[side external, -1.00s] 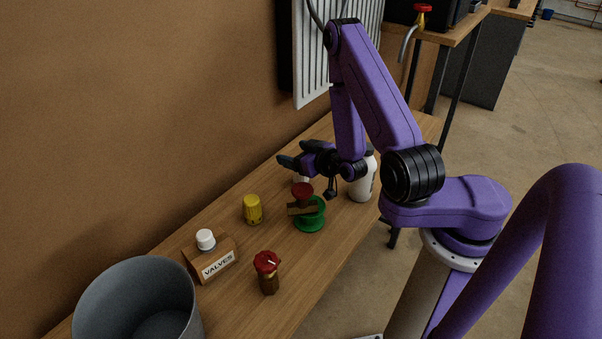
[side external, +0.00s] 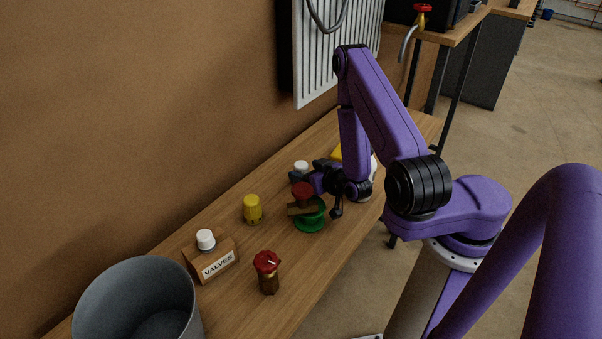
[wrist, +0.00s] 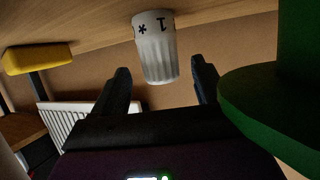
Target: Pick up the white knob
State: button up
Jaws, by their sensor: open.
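The white knob (side external: 301,166) stands on the bench near the wall in the side external view. In the wrist view the ribbed white knob (wrist: 156,50), marked with a 1 and a star, shows between and just beyond my fingertips. My gripper (side external: 306,171) is low over the bench, its fingers open and pointing at the knob. In the wrist view my open gripper (wrist: 160,72) shows a gap on both sides of the knob. The knob's lower part is partly hidden by a finger in the side view.
A green handwheel part (side external: 310,222) with a red top (side external: 302,190) stands close beside my gripper. A yellow block (wrist: 38,57) lies beyond. A yellow knob (side external: 252,209), a VALVES box (side external: 212,263) with another white-topped piece (side external: 205,238), a red-capped valve (side external: 267,270) and a grey bin (side external: 135,275) are nearer.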

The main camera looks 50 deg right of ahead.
aim_at(306, 170)
jog(key=shift+x, duration=1.7)
jog(key=c, duration=1.1)
jog(key=shift+r, duration=0.1)
